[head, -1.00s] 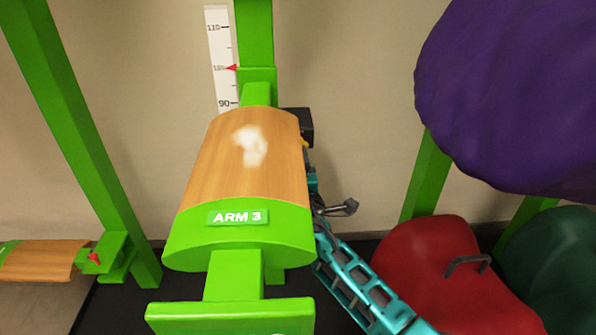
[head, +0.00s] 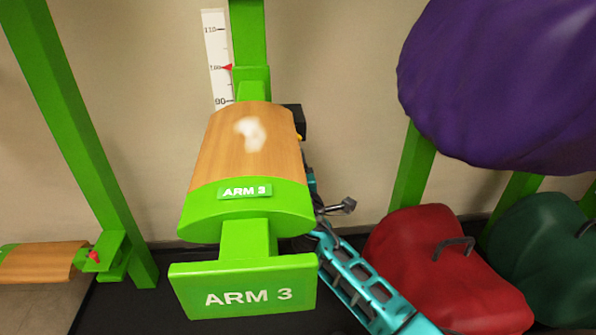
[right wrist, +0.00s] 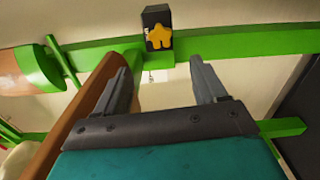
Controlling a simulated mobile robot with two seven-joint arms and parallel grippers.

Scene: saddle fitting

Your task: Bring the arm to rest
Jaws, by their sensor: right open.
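The saddle arm marked ARM 3 stands in the middle of the head view. It has a curved wooden top (head: 240,160) with a white patch, a green end and a green front plate (head: 245,292). A red pointer (head: 227,67) sits at 100 on the white scale (head: 215,60) behind it. My teal right arm comes from the lower right and passes to the right side of ARM 3; its gripper is mostly hidden there. In the right wrist view my right gripper (right wrist: 163,82) is open, with nothing between its fingers. My left gripper is not in view.
A black box (right wrist: 157,28) with a yellow star knob is ahead of the right gripper. Red (head: 440,270), green (head: 545,250) and purple (head: 510,80) padded shapes fill the right. Another wooden-topped arm (head: 40,262) is at left.

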